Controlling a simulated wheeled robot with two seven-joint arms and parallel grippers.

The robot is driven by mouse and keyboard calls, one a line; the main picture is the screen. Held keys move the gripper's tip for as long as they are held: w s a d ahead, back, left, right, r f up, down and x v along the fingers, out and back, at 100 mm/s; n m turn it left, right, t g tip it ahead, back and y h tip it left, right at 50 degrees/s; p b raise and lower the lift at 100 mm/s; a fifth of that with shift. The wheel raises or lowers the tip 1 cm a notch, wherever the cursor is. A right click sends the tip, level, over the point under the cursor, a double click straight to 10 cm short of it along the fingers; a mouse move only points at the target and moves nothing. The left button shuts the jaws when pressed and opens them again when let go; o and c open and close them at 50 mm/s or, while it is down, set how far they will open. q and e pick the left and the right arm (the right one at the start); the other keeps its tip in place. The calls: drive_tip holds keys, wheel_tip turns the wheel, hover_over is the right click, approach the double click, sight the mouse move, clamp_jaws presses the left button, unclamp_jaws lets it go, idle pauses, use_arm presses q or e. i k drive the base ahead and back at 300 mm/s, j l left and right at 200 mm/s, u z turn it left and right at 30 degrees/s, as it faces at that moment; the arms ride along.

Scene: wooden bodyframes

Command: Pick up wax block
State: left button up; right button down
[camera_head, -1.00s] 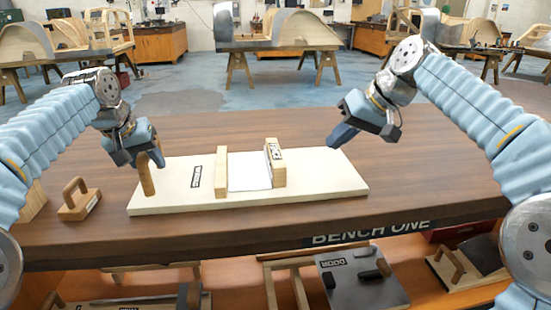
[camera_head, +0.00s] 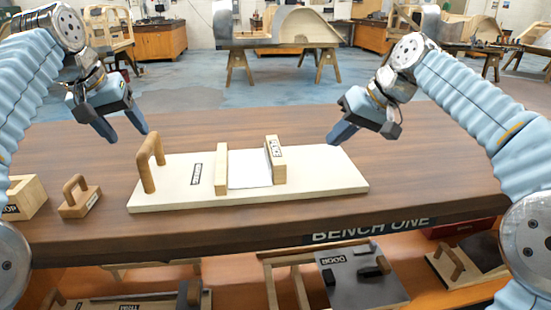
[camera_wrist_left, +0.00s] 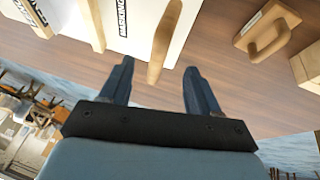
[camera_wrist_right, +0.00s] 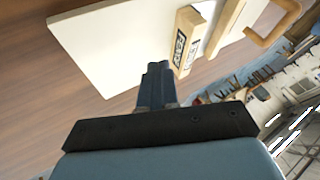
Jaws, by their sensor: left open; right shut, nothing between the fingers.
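No thing in view is legibly labelled as wax. A small wooden block with an arched handle (camera_head: 79,199) stands on the bench at the left; its label is too small to read. It also shows in the left wrist view (camera_wrist_left: 265,32). My left gripper (camera_head: 130,137) is open and empty, above and behind the left end of a pale board, near the board's wooden handle (camera_head: 149,164). In the left wrist view the handle (camera_wrist_left: 164,40) lies ahead of the fingers, not between them. My right gripper (camera_head: 333,142) is shut and empty near the board's back right edge.
The pale board (camera_head: 330,180) carries two upright wooden strips with a white sheet (camera_head: 249,170) between them. An open wooden box (camera_head: 25,197) stands at the left edge. The bench right of the board is clear. A lower shelf holds a dark panel (camera_head: 362,283).

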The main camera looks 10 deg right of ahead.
sight(77, 204)
drive_tip(key=k+j, duration=0.3)
drive_tip(key=k, duration=0.15)
drive_tip(key=k+j, duration=0.35)
drive_tip(key=k, duration=0.1)
